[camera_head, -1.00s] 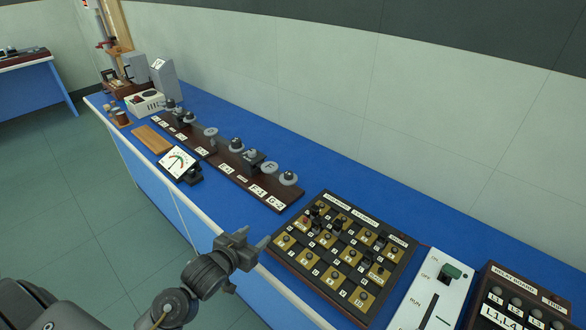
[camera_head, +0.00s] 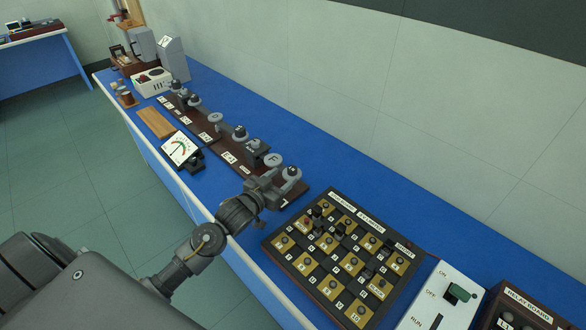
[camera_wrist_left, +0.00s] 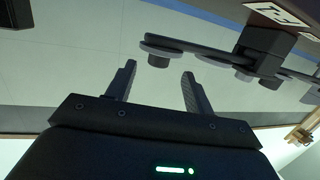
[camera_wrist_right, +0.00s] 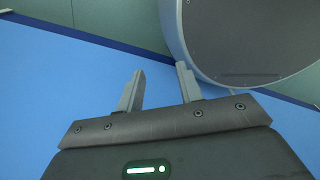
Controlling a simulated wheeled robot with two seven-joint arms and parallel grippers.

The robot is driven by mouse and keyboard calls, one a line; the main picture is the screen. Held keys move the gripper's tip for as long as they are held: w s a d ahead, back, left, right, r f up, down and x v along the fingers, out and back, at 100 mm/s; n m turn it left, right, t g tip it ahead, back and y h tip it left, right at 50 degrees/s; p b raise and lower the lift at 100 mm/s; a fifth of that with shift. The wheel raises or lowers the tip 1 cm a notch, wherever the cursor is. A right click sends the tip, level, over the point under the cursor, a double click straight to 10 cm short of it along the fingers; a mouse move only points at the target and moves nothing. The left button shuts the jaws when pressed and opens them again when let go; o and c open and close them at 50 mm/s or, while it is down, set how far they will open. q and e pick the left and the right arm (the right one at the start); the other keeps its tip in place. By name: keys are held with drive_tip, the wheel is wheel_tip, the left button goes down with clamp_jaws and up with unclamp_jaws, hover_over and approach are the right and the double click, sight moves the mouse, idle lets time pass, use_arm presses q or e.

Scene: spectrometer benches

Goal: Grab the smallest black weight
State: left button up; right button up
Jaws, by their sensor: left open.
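A dark brown board (camera_head: 225,155) runs along the blue bench with white labels and grey discs on it. Small dark round pieces sit along it, one at the near end (camera_head: 291,172), one mid-board (camera_head: 240,131) and others at the far end (camera_head: 194,99). I cannot tell which is the smallest black weight. My left gripper (camera_head: 277,190) is open and empty at the board's near end, beside the nearest piece. In the left wrist view its fingers (camera_wrist_left: 160,78) are apart, with a grey disc (camera_wrist_left: 159,50) beyond them. My right gripper (camera_wrist_right: 160,80) is open and empty in its wrist view.
A plug board with brass squares (camera_head: 345,258) lies near on the bench, with a white switch box (camera_head: 440,298) to its right. A dial meter (camera_head: 182,148) and a wooden block (camera_head: 156,122) stand along the front edge. Bare blue bench (camera_head: 345,170) lies behind.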

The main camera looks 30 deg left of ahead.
sight(291, 169)
use_arm(q)
drive_tip(key=shift+w, duration=0.4)
drive_tip(key=shift+d, duration=0.1)
drive_tip(key=shift+w+r+p, duration=0.2)
drive_tip(key=shift+w+p, duration=0.2)
drive_tip(key=shift+p, duration=0.05)
drive_tip(key=p+x, duration=0.1)
drive_tip(key=x, duration=0.2)
drive_tip(key=shift+w+d, duration=0.15)
drive_tip(key=shift+w, duration=0.2)
drive_tip(key=shift+w+f, duration=0.2)
drive_tip(key=shift+w, duration=0.15)
use_arm(e)
drive_tip(key=shift+w+d+r, duration=0.1)
drive_tip(key=shift+w+r, duration=0.25)
drive_tip(key=shift+r, duration=0.25)
drive_tip(key=shift+w+r, duration=0.3)
drive_tip(key=shift+r, duration=0.3)
use_arm(q)
drive_tip(key=shift+s, duration=0.1)
drive_tip(key=c, duration=1.1)
